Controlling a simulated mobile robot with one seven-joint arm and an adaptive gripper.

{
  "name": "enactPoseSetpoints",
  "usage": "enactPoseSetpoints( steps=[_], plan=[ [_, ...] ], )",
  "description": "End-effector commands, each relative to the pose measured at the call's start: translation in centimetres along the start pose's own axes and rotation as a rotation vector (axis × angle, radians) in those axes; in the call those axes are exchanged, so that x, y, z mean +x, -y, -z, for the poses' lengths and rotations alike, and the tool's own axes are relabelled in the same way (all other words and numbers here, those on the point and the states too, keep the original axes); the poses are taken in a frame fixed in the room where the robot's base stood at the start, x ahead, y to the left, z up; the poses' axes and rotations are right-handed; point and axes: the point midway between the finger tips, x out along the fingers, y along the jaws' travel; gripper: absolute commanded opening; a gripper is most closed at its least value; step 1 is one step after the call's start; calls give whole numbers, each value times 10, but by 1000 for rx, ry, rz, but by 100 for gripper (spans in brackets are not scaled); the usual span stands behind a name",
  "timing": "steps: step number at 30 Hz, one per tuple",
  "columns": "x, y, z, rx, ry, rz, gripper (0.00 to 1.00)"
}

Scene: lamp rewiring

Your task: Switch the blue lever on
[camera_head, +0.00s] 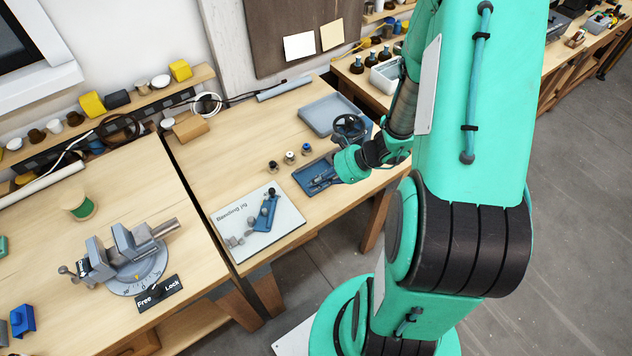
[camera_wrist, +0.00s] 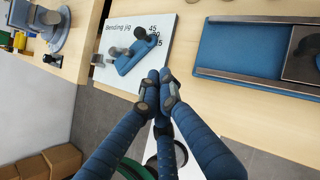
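A blue piece with dark knobs (camera_head: 265,212) lies on the white bending jig board (camera_head: 285,234). In the wrist view this blue piece (camera_wrist: 137,53) is beyond my fingertips, near the printed angle numbers. A separate blue block (camera_head: 22,320) sits at the lower left edge of the head view. I cannot tell which of these, if either, is the blue lever. My gripper (camera_wrist: 159,77) has its fingertips together with nothing visible between them. It appears just short of the jig board in the wrist view. In the head view its tips are hard to make out beside my wrist.
A blue tray (camera_wrist: 214,71) lies right of the fingers. A grey tray (camera_head: 318,113) and black handwheel (camera_head: 349,126) are behind my wrist. Several small knobs stand on the bench. A vise (camera_head: 122,256) with a Free/Lock plate (camera_head: 172,292) is at left.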

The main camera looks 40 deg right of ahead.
Motion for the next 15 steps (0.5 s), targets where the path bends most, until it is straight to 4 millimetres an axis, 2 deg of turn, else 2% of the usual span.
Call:
enactPoseSetpoints(
  steps=[15],
  plan=[
    [79, -1, 1, -2, -1, -3, 0]
  ],
)
